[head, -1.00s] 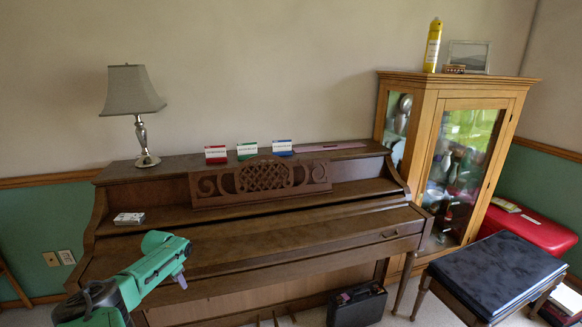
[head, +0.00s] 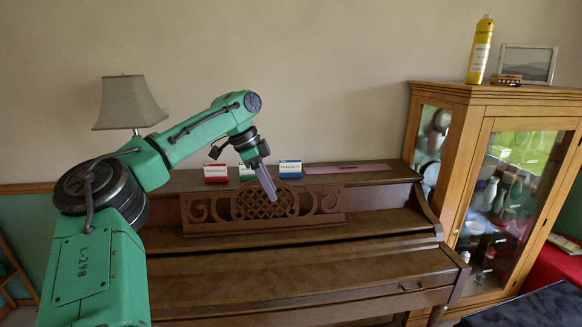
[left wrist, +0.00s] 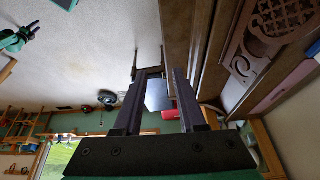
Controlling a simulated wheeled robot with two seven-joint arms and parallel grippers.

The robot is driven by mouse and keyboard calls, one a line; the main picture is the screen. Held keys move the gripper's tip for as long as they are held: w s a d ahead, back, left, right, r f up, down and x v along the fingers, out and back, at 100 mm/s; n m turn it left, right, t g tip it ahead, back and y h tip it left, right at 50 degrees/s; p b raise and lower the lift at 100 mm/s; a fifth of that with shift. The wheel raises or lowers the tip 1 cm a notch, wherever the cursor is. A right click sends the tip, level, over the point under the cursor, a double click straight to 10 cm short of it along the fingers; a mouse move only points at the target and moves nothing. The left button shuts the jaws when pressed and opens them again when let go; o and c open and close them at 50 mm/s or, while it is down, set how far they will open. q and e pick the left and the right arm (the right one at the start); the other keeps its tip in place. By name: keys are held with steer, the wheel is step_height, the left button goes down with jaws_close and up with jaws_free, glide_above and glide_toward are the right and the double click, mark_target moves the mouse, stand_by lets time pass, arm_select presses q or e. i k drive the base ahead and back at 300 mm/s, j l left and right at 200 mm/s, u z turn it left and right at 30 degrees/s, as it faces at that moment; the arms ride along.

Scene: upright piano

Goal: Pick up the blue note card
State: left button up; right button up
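A red card (head: 215,173) and a green card (head: 246,173), partly hidden by my arm, stand left of the blue one. A flat pink item (head: 348,168) lies to its right. The carved music rest (head: 300,208) rises below the cards. A glass cabinet (head: 480,200) stands at right.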

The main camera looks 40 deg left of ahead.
mark_target(289, 169)
steer(key=i+j, duration=0.55)
steer(key=j, duration=0.3)
steer(key=i+j, duration=0.55)
steer(key=j, duration=0.25)
